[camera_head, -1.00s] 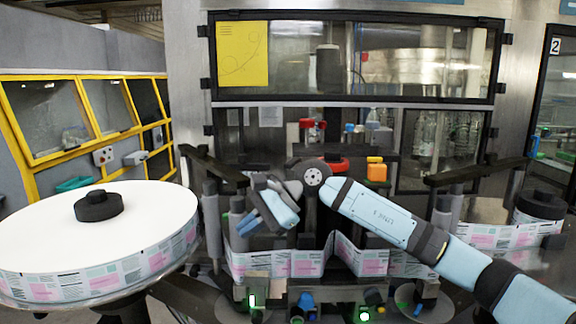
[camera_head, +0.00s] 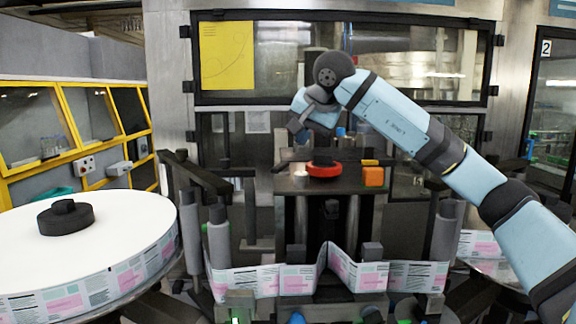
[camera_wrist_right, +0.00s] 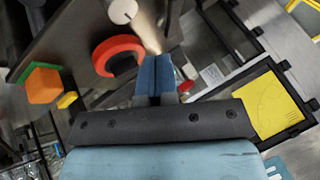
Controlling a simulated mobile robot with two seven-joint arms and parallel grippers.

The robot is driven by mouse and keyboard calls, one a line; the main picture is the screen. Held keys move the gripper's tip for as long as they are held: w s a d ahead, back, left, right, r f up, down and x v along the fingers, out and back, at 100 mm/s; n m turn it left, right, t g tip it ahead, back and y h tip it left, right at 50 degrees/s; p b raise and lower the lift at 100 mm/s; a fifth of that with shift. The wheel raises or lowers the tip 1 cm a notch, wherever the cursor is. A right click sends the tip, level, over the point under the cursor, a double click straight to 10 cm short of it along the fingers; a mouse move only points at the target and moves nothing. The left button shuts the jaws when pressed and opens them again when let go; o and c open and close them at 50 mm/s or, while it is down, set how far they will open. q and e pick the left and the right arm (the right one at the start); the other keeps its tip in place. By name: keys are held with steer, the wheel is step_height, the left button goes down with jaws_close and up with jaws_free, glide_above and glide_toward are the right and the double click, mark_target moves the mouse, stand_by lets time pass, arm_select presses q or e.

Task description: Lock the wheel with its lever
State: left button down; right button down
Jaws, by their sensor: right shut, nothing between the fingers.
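A large white label reel (camera_head: 120,215) lies flat at the left, with printed labels round its rim and a black hub with a small raised block (camera_head: 65,215) on top. A second reel (camera_head: 482,245) at the right is partly hidden behind my right arm. I cannot tell which part is the locking lever. My right gripper (camera_head: 298,128) is raised above the back of the machine, shut and empty. Its closed blue fingers also show in the right wrist view (camera_wrist_right: 158,72), near a red ring (camera_wrist_right: 118,55). My left gripper is not in view.
The red ring (camera_head: 324,169), an orange block (camera_head: 373,177) and a white cylinder (camera_head: 301,179) stand on a dark shelf. A label strip (camera_head: 345,270) zigzags across the front past grey posts (camera_head: 219,240). A glazed cabinet stands behind.

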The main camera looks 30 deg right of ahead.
mark_target(281, 171)
arm_select(q)
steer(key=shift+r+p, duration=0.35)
steer(key=shift+p, duration=0.2)
arm_select(e)
steer(key=x, duration=1)
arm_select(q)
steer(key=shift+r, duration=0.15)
arm_select(e)
steer(key=shift+w+a, duration=0.1)
